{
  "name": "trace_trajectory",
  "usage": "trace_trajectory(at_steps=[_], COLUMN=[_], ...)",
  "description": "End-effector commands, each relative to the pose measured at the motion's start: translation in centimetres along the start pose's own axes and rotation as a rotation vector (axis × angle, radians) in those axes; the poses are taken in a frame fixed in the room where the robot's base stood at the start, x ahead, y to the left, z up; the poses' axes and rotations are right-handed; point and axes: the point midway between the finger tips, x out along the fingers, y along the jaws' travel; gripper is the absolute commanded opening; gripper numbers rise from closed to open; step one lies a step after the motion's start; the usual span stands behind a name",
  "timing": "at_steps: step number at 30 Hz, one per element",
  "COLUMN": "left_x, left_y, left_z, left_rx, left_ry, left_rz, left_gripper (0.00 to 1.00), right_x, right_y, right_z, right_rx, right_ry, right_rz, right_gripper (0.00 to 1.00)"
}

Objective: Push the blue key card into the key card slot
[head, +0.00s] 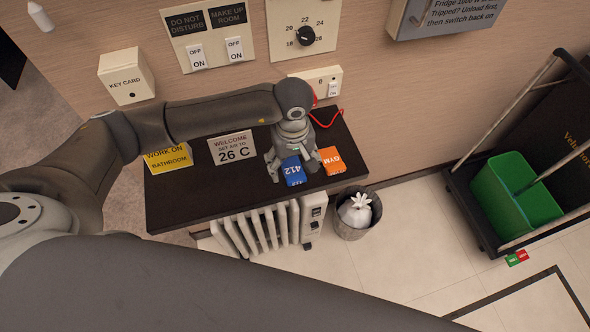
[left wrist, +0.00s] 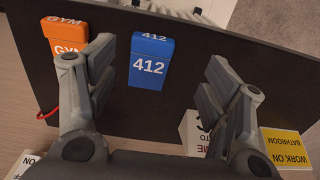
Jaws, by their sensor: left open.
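The blue key card (head: 293,171), marked 412, stands on the dark shelf (head: 205,200) near its front edge. In the left wrist view the blue card (left wrist: 150,62) shows between the spread fingers, apart from both. My left gripper (head: 294,165) is open and points down over the card. Its fingers (left wrist: 155,95) also show in the left wrist view, holding nothing. The white key card box (head: 126,77), labelled KEY CARD, is on the wall to the left; its slot cannot be made out clearly. My right gripper is not in view.
An orange GYM card (head: 332,161) stands close to the right of the blue card. A welcome sign (head: 232,147) and a yellow sign (head: 168,158) stand on the shelf to the left. Switches (head: 218,53) and a dial panel (head: 304,28) are on the wall above.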

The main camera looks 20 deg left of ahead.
Motion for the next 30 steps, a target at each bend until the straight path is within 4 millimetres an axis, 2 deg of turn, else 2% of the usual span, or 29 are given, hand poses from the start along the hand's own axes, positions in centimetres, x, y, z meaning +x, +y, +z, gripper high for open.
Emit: trace_trajectory(at_steps=[1, 3, 5, 8, 12, 15, 19, 24, 26, 30], left_x=[0.4, 0.8, 1.1, 2.1, 4.2, 5.4, 6.1, 6.1, 6.1, 6.1], left_y=[0.0, 0.1, 0.1, 0.3, 0.6, 0.7, 0.6, 0.6, 0.6, 0.6], left_z=[0.1, 0.1, 0.1, 0.4, 0.5, 0.5, 0.4, 0.4, 0.4, 0.4], left_rx=[0.0, 0.001, 0.001, -0.001, -0.002, -0.001, 0.0, 0.0, 0.001, 0.0], left_ry=[-0.002, -0.001, -0.001, -0.004, -0.004, -0.003, 0.0, 0.0, 0.0, 0.0], left_rz=[0.001, 0.001, 0.001, -0.001, 0.0, 0.002, 0.002, 0.003, 0.003, 0.003], left_gripper=[0.73, 0.73, 0.73, 0.73, 0.73, 0.73, 0.73, 0.73, 0.68, 0.5], right_x=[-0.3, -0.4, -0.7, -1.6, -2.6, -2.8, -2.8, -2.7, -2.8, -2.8], right_y=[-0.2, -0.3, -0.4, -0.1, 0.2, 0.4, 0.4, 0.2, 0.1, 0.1], right_z=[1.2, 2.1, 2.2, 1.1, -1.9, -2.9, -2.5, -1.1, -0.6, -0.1], right_rx=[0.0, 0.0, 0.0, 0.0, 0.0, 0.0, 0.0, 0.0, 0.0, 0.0], right_ry=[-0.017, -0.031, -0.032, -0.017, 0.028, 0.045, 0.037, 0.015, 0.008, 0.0], right_rz=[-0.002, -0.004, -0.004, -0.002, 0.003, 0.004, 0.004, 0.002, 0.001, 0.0], right_gripper=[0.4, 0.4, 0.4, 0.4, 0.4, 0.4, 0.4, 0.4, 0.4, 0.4])
